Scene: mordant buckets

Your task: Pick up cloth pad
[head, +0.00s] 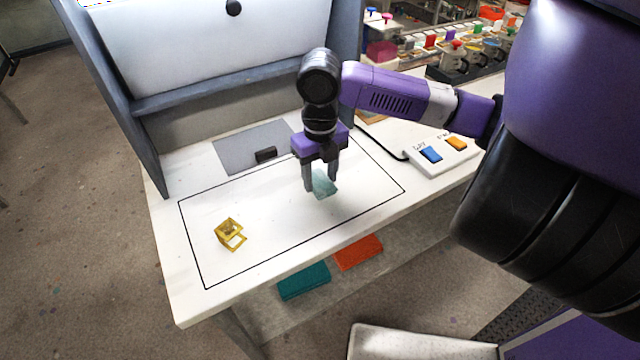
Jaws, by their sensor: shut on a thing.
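The cloth pad (324,185) is a small pale teal piece in the head view, over the right half of the black-outlined area on the white table. My gripper (320,186) points down and is shut on the cloth pad, with one grey finger on each side of it. The fingers hide part of the pad. I cannot tell whether the pad touches the table or is slightly above it.
A yellow folding frame (229,234) stands at the left of the outlined area. A grey mat (240,150) with a dark block (266,155) lies behind. A box with blue and orange buttons (442,158) is at right. The outline's middle is clear.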

